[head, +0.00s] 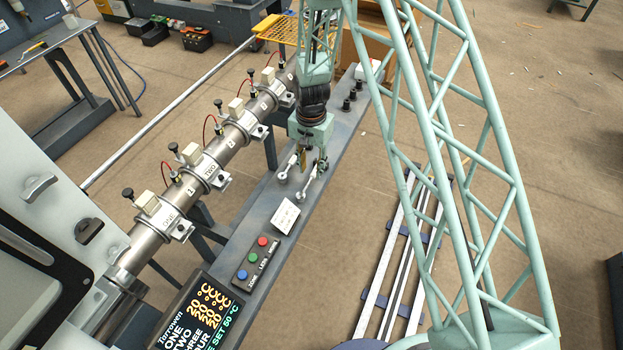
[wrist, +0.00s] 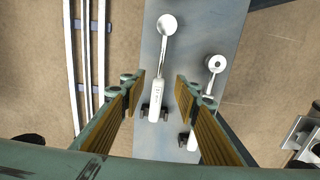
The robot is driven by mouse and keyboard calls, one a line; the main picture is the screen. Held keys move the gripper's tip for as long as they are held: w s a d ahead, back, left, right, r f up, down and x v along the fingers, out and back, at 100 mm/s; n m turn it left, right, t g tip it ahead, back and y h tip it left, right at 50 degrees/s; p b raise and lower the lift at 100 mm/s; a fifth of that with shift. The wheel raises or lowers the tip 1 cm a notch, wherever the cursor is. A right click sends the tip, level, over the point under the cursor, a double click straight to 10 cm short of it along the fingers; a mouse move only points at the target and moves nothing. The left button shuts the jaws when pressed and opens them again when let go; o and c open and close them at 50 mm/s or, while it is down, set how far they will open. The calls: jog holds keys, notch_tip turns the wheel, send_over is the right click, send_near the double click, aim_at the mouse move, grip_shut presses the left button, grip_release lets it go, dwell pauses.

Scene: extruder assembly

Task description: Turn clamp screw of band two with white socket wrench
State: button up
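Two pale socket wrenches lie on the grey bench top. One wrench (wrist: 158,80) has a plain white round head and lies between my fingers in the wrist view; it also shows in the head view (head: 309,192). The other wrench (wrist: 211,80) has a head with a dark centre and lies to its right in the wrist view. My gripper (head: 313,163) points down above them; its fingers (wrist: 159,80) are apart on both sides of the first wrench's handle, with gaps. Band two (head: 207,169), labelled TWO, sits on the barrel. Which part is its clamp screw, I cannot tell.
The barrel (head: 148,245) with several bands and black knobs runs beside the bench. A white label card (head: 286,216), a button box (head: 256,258) and a temperature display (head: 195,318) stand at the near end. Black pegs (head: 351,95) stand at the far end. Rails (head: 405,255) lie on the right.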

aim_at(312, 177)
jog(key=shift+f, duration=0.15)
jog(key=shift+f+b, duration=0.35)
jog(key=shift+f, duration=2.1)
jog(key=shift+c, duration=0.2)
grip_shut()
